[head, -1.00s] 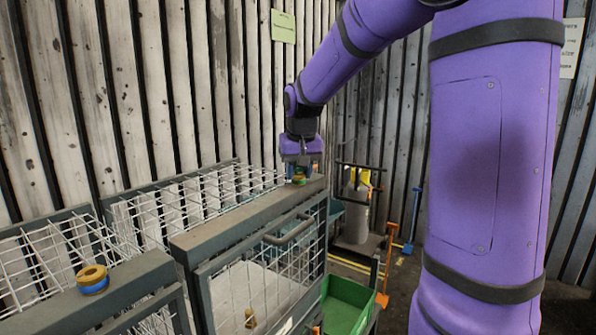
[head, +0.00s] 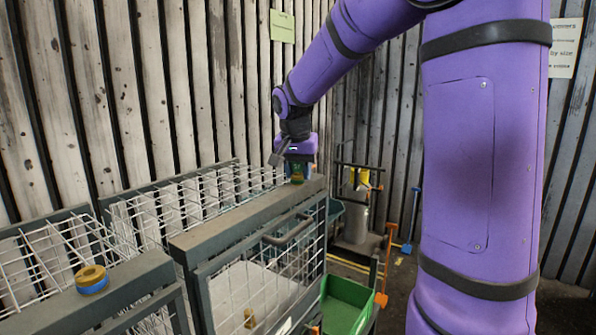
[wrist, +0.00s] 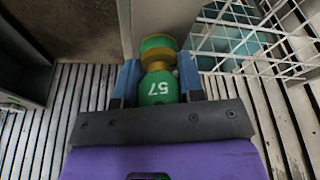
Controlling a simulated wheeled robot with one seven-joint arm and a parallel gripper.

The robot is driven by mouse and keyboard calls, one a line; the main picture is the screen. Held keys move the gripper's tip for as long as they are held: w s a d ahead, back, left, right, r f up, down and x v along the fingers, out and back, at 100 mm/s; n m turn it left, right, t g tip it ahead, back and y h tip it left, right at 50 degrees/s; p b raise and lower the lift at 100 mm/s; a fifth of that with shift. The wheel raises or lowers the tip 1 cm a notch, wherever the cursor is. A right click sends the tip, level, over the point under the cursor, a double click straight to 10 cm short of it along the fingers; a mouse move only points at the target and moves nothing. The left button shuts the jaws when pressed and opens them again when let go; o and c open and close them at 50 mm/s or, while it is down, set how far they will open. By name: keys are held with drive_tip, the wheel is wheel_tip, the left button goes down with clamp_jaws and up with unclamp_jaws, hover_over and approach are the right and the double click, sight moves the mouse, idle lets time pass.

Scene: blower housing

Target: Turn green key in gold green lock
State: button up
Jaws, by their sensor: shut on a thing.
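The green key (wrist: 160,88), marked 57, is between the blue fingers of my gripper (wrist: 157,75) in the wrist view. The gripper is shut on it. The key's far end meets the gold and green lock (wrist: 158,44), a round piece with a gold band and green top; how deep the key sits is hidden. In the head view the lock (head: 298,179) shows small on the grey top rail of the mesh cage, directly below my gripper (head: 299,166). The key is hard to tell apart from the lock there.
A gold and blue ring-shaped lock (head: 91,279) sits on the nearer left rail. The mesh cage door has a grey handle (head: 289,229). A green bin (head: 345,309) stands low to its right. A small gold object (head: 250,318) shows behind the mesh. A corrugated wall is behind.

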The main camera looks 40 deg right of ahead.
drive_tip(key=shift+m, duration=0.3)
drive_tip(key=shift+m+g+h, duration=0.3)
drive_tip(key=shift+m+g, duration=0.2)
drive_tip(key=shift+m, duration=1.1)
drive_tip(key=o, duration=1)
drive_tip(key=v, duration=1)
drive_tip(key=s+a+f+n+t+y, duration=0.1)
drive_tip(key=s+a+f+n, duration=0.1)
drive_tip(key=s, duration=0.6)
drive_tip(key=s+a+f+n+t+y, duration=0.1)
drive_tip(key=s+a+f+n+t, duration=0.1)
drive_tip(key=s+a+n, duration=0.3)
drive_tip(key=s+a+f+n+t+y, duration=0.1)
drive_tip(key=s+a+f+n, duration=0.2)
drive_tip(key=s+n, duration=0.4)
drive_tip(key=shift+s+a+f, duration=0.1)
drive_tip(key=shift+s+a, duration=0.05)
drive_tip(key=shift+s, duration=0.8)
drive_tip(key=shift+s+a+f, duration=0.1)
drive_tip(key=shift+s+a, duration=0.05)
drive_tip(key=shift+s, duration=0.8)
drive_tip(key=shift+s+a+f, duration=0.1)
drive_tip(key=shift+s+a, duration=0.05)
drive_tip(key=shift+s, duration=0.8)
